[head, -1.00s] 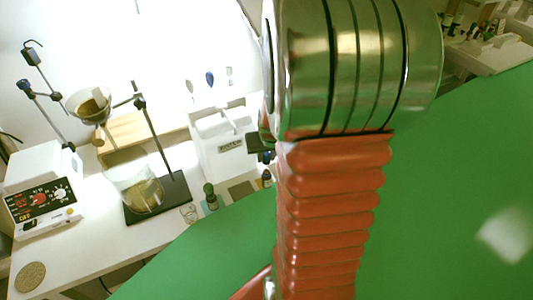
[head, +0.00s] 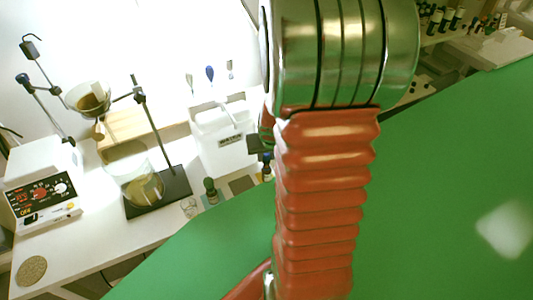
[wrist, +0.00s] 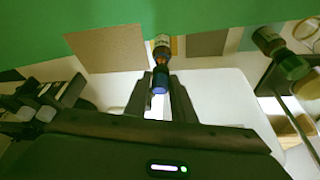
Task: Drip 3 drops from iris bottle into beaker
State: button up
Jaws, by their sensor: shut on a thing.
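My gripper (wrist: 160,92) is shut on a small brown bottle (wrist: 161,50) with a blue cap in the wrist view; its fingers are on either side of the cap. The label's name is too small to read, so I cannot tell if it is iris. In the head view, the bottle (head: 267,171) shows below the dark gripper (head: 261,152), at the bench's front edge. A large glass beaker (head: 128,168) with amber contents stands at the clamp stand. A small glass vessel (head: 189,207) stands in front; I cannot tell which vessel the task means.
A green-capped bottle (head: 210,190) stands between the small glass and my gripper; it also shows in the wrist view (wrist: 276,46). A clamp stand (head: 155,125), hotplate (head: 42,198) and white device (head: 222,135) surround the workspace. A brown pad (wrist: 108,50) lies near the held bottle.

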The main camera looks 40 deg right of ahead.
jog(key=shift+f, duration=0.6)
jog(key=shift+f, duration=0.3)
jog(key=o, duration=0.4)
dwell(1.7)
jog(key=shift+r, duration=4.4)
